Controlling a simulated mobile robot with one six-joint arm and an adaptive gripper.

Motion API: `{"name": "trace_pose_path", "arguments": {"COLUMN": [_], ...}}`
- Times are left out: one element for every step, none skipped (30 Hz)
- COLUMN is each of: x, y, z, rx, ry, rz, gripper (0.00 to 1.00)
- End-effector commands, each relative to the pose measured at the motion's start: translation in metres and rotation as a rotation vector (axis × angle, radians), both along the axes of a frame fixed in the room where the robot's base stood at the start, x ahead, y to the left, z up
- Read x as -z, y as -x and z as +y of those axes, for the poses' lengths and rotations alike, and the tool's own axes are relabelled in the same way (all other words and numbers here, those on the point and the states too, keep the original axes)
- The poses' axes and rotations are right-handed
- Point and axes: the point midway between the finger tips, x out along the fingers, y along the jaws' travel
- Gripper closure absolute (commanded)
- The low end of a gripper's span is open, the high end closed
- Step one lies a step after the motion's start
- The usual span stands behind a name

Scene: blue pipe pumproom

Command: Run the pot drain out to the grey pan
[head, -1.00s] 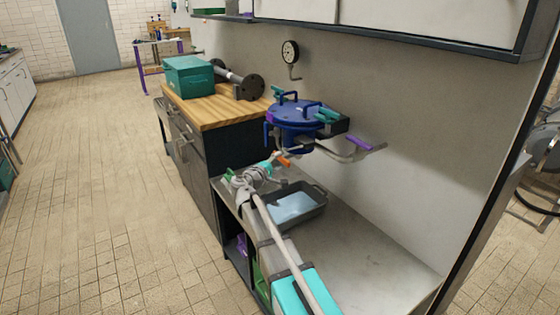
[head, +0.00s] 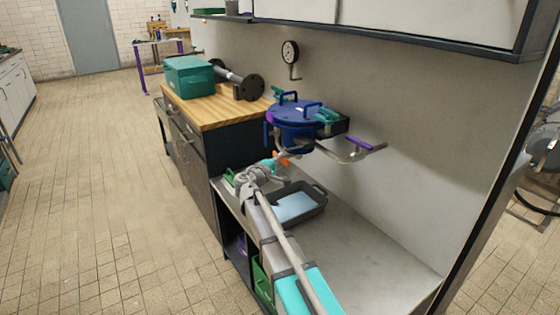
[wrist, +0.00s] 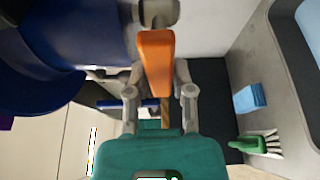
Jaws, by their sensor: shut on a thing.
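The blue pot (head: 298,112) is mounted by the wall, with its lid and clamps on top. Its orange drain handle (head: 282,158) is below it, partly hidden by my gripper (head: 268,166). In the wrist view my gripper (wrist: 158,98) has its fingers on either side of the orange handle (wrist: 157,62) and is shut on it. The grey pan (head: 318,210) stands on the metal bench below and to the right of the handle. A flat light-blue area shows in it. The drain outlet and any stream are hard to make out.
A metal bench (head: 370,258) has clear room right of the pan. A pipe with a purple grip (head: 362,144) sticks out right of the pot. A blue sponge (wrist: 250,98) and green brush (wrist: 258,145) lie near the pan. A teal box (head: 190,76) stands on the wooden counter.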

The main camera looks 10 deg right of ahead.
Motion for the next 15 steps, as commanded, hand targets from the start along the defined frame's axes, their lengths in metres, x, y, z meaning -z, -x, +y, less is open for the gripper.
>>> {"name": "trace_pose_path", "arguments": {"x": [0.0001,0.0001,0.0001,0.0001,0.0,-0.0001,-0.0002,-0.0003,-0.0005,-0.0006,-0.0007,-0.001,-0.0012,-0.0015,-0.0018], "y": [-0.0001,-0.0001,-0.0001,-0.0001,-0.0001,-0.0001,-0.0001,-0.0001,-0.0001,-0.0001,-0.0001,-0.0001,-0.0001,-0.0001,-0.0002], "z": [-0.0001,-0.0001,-0.0001,-0.0001,-0.0001,-0.0001,-0.0001,-0.0001,-0.0001,-0.0001,-0.0002,-0.0002,-0.0002,-0.0002,-0.0002], "rx": [0.0,0.0,0.0,0.0,0.0,0.0,0.0,0.0,0.0,0.0,0.001,0.001,0.001,0.001,0.001], "ry": [0.0,-0.001,-0.001,0.0,0.0,0.001,0.003,0.004,0.006,0.008,0.011,0.016,0.019,0.024,0.03], "rz": [0.0,0.001,0.001,0.001,0.003,0.006,0.008,0.013,0.018,0.023,0.03,0.041,0.05,0.061,0.076], "gripper": [1.0,1.0,1.0,1.0,1.0,1.0,1.0,1.0,1.0,1.0,1.0,1.0,1.0,1.0,1.0]}}
